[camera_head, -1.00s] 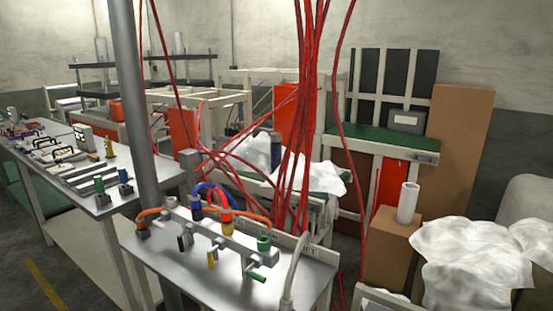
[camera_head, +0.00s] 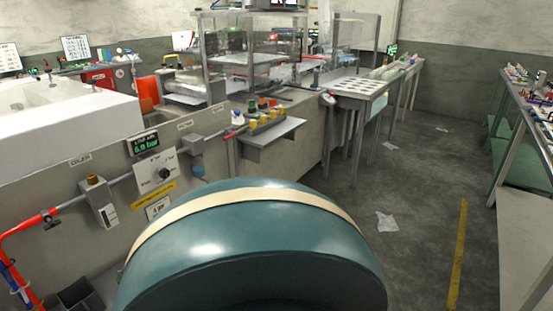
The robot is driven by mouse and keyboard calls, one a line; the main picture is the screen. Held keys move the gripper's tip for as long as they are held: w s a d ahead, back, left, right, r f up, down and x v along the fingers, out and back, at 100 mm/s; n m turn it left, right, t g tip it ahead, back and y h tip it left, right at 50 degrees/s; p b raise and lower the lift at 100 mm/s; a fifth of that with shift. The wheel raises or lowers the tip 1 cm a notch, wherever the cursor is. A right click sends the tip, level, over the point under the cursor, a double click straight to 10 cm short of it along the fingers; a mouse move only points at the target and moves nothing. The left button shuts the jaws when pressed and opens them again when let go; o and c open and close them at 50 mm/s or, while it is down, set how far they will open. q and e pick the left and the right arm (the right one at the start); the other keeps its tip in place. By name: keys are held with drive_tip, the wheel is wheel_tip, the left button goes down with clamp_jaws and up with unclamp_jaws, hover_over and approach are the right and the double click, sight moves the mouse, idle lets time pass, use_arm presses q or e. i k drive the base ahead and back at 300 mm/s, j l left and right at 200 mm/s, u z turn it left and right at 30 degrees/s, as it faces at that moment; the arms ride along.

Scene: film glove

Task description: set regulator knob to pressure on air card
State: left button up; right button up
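A black regulator knob (camera_head: 163,174) sits on a white dial plate (camera_head: 146,181) on the side of the grey machine, left of centre. A small display (camera_head: 143,143) above it shows green digits that look like 6.0 bar. A small white card (camera_head: 158,208) with dark writing hangs below the dial, under a yellow label strip (camera_head: 153,195); its writing is too small to read surely. Neither of my grippers shows in the head view.
A red hose (camera_head: 22,228) runs at lower left. Grey floor (camera_head: 420,190) is open at right, with white scraps (camera_head: 387,222). A bench (camera_head: 535,135) stands far right.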

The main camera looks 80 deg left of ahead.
sight(164, 173)
drive_tip(key=u, duration=3.45)
drive_tip(key=i+l+u, duration=0.1)
drive_tip(key=i+l, duration=0.2)
drive_tip(key=i+l+u, duration=0.1)
drive_tip(key=i+l, duration=0.15)
drive_tip(key=l, duration=0.2)
drive_tip(key=i+l, duration=0.25)
drive_tip(key=l, duration=0.15)
drive_tip(key=i+l+u, duration=0.15)
drive_tip(key=l, duration=0.25)
drive_tip(key=i+l+u, duration=0.1)
drive_tip(key=i+l, duration=0.25)
drive_tip(key=l, duration=0.1)
